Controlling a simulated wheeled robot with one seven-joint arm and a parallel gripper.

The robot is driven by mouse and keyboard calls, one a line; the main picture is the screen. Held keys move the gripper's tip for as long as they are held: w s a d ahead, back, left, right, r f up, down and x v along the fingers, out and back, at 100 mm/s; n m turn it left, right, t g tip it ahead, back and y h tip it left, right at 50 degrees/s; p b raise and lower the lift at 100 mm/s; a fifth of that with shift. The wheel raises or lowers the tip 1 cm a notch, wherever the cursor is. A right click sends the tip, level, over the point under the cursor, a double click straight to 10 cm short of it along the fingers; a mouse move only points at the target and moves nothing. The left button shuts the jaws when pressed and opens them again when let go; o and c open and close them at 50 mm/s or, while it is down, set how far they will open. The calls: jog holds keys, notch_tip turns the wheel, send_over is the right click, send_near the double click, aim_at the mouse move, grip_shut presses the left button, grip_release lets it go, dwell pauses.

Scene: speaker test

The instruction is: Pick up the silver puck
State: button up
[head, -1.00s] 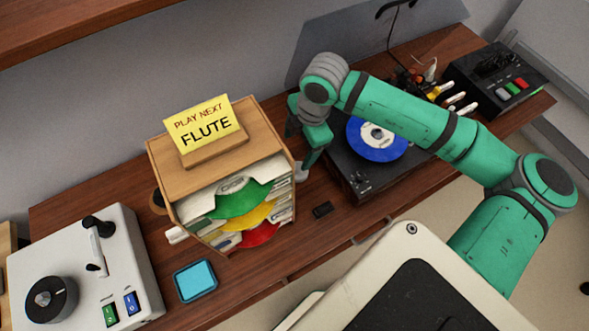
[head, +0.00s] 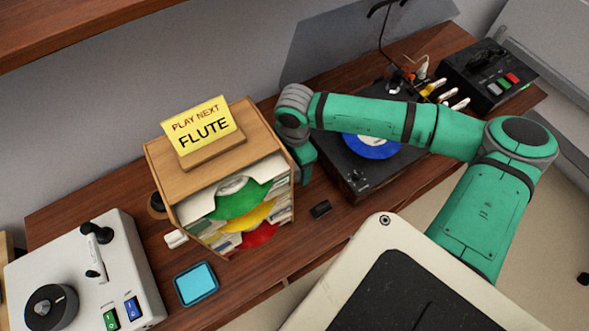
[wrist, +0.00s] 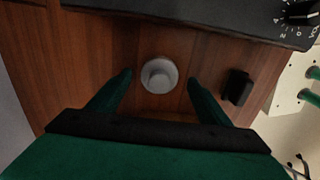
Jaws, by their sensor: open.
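My gripper (wrist: 158,79) is open, with one green finger on each side of the puck and a gap at both sides. I cannot tell how high the fingertips are above the desk. In the head view my gripper (head: 306,172) is between the wooden record box and the black turntable. The puck is hidden behind it there.
The turntable (head: 350,177) with a blue record (head: 371,148) is just right of my gripper. The wooden record box (head: 281,145) with a yellow sign (head: 203,130) is close on the left. A small black block (head: 320,208) lies nearby, also in the wrist view (wrist: 237,87).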

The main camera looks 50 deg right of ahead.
jog(key=shift+f, duration=1)
jog(key=c, duration=1.3)
jog(key=shift+w, duration=0.1)
jog(key=shift+r, duration=0.8)
jog(key=s+a+r, duration=0.4)
jog(key=s+r, duration=0.7)
jog(key=s, duration=0.2)
jog(key=shift+s+r, duration=0.25)
